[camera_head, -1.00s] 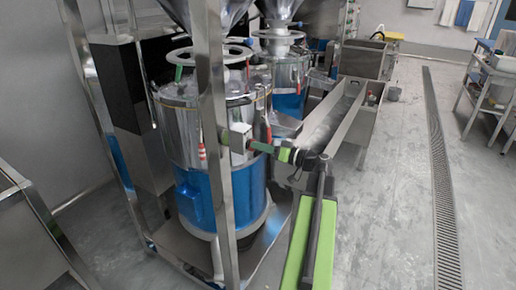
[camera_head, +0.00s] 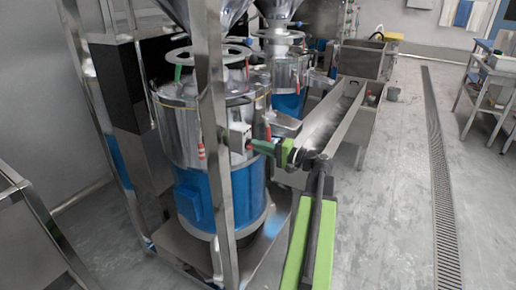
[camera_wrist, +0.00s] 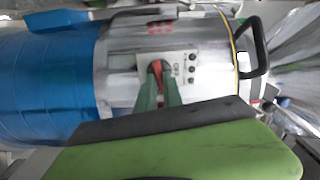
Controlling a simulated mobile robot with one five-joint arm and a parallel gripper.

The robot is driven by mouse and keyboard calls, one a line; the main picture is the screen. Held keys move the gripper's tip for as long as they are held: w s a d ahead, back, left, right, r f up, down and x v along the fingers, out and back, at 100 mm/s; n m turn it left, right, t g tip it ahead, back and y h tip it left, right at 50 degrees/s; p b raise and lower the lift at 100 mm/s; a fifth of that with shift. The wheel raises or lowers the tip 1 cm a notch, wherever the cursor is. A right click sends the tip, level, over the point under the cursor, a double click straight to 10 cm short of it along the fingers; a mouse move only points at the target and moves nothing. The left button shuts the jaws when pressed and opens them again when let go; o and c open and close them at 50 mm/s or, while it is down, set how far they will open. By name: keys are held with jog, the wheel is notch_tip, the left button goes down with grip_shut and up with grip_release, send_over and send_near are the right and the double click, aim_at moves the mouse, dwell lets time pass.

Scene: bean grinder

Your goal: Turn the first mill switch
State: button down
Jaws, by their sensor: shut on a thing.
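The first mill (camera_head: 180,135) is a steel drum with a blue lower body, standing at the left centre of the head view. Its grey switch box (camera_head: 239,137) is on the side facing right. In the wrist view the switch plate (camera_wrist: 178,62) carries a red switch knob (camera_wrist: 156,68) and small black buttons. My gripper (camera_head: 255,146) reaches in from the right. Its green fingers are closed on the red knob, one on each side, as the wrist view (camera_wrist: 158,84) shows. The fingers partly hide the knob.
A steel frame post (camera_head: 212,140) stands close in front of the mill. A second mill (camera_head: 287,75) and a long steel trough (camera_head: 335,120) stand behind. The floor (camera_head: 400,190) to the right is clear, with a drain grate (camera_head: 440,190).

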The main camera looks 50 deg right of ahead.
jog(key=shift+f+m, duration=0.15)
jog(key=shift+m, duration=0.65)
jog(key=c, duration=1.5)
grip_release()
jog(key=shift+s, duration=0.15)
jog(key=v, duration=1.7)
jog(key=shift+s, duration=0.15)
